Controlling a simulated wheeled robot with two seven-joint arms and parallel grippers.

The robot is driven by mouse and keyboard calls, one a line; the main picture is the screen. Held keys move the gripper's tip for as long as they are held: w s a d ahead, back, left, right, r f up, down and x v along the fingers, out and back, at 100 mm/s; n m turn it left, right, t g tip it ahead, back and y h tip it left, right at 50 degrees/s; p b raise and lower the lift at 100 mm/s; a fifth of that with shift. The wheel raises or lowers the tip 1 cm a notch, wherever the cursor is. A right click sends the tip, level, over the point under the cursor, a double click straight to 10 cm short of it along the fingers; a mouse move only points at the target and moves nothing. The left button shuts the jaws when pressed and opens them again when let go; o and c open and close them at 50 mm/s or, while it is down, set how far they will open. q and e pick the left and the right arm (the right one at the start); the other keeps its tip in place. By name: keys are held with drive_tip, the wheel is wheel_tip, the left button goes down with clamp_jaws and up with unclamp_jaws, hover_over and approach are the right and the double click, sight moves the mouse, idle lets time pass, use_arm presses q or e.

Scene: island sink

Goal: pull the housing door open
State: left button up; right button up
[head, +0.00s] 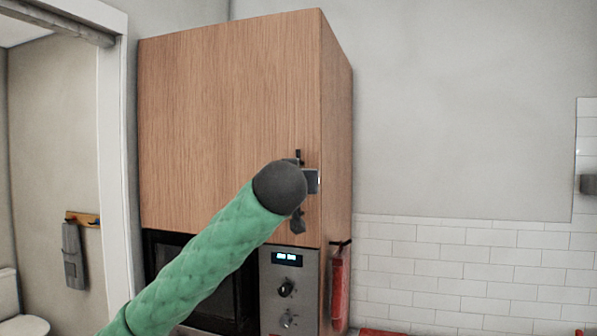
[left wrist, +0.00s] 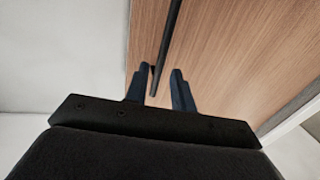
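The housing door (head: 215,110) is a wood-grain panel on the tall cabinet and looks shut. Its handle, a thin dark vertical bar (head: 298,154), is near the door's right edge, mostly hidden behind my left wrist. In the left wrist view the bar (left wrist: 170,35) runs down from the top and ends between the fingers of my left gripper (left wrist: 163,72). The fingers are apart, with space visible beside the bar; I cannot tell whether either touches it. The door's wood (left wrist: 235,55) fills the background there. My right gripper is in neither view.
Below the door is an oven with a dark front (head: 240,275) and a control panel with knobs (head: 287,288). A red extinguisher-like object (head: 340,285) hangs on the cabinet's right side. A white door frame (head: 115,150) stands left. Open space lies right of the cabinet.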

use_arm(q)
drive_tip(key=shift+w+d+p, duration=0.2)
drive_tip(key=shift+w+p, duration=1.2)
drive_tip(key=shift+w, duration=1.2)
clamp_jaws()
